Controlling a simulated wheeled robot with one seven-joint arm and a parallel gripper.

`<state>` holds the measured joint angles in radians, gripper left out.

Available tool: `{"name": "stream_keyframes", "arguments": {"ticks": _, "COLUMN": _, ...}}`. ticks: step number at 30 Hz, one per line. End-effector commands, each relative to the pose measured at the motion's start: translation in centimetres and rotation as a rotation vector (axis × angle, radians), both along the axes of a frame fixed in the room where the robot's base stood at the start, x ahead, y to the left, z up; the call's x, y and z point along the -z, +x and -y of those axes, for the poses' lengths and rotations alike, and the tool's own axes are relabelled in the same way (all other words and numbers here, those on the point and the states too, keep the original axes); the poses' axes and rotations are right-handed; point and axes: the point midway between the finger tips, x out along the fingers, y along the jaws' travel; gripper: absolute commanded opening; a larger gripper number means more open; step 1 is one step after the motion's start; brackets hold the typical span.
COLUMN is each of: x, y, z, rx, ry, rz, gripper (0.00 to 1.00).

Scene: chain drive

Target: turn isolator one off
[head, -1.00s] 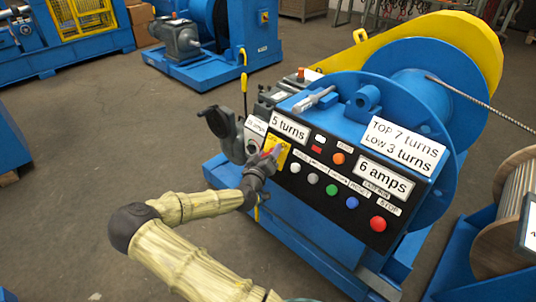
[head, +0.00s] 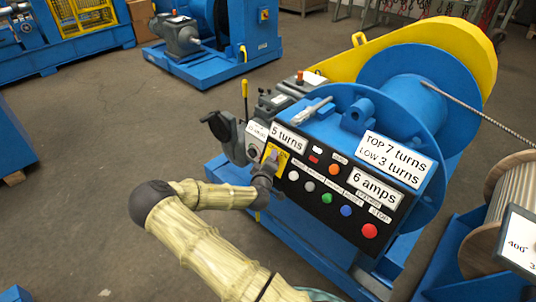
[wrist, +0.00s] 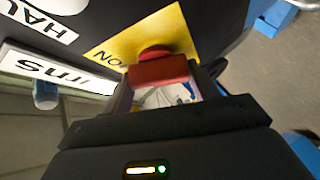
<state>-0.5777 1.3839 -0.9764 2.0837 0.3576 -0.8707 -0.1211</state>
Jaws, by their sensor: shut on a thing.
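A yellow plate (head: 277,159) with a red rotary handle is at the left end of the black control panel. In the wrist view the red handle (wrist: 158,72) stands out from the yellow plate (wrist: 115,43), where part of the word "ON" reads upside down. My gripper (head: 269,165) is at the plate, and in the wrist view its fingers (wrist: 158,88) are closed around the handle. The gripper hides most of the handle in the head view. Whether this is isolator one cannot be read.
The black panel (head: 325,209) carries several coloured buttons, including a red one (head: 369,231), right of my gripper. A blue winch drum (head: 405,95) rises behind it. Open floor (head: 90,150) lies further left.

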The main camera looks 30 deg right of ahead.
Motion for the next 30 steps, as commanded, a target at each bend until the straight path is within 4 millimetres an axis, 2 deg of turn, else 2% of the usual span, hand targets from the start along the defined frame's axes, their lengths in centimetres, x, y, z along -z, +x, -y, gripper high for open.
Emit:
{"name": "stream_keyframes", "arguments": {"ticks": 1, "x": -0.85, "y": 0.16, "z": -0.18, "rx": -0.026, "ry": -0.012, "rz": -0.035, "gripper": 0.36}}
{"name": "stream_keyframes", "arguments": {"ticks": 30, "x": -0.36, "y": 0.34, "z": -0.43, "rx": -0.427, "ry": -0.28, "rz": -0.769, "gripper": 0.36}}
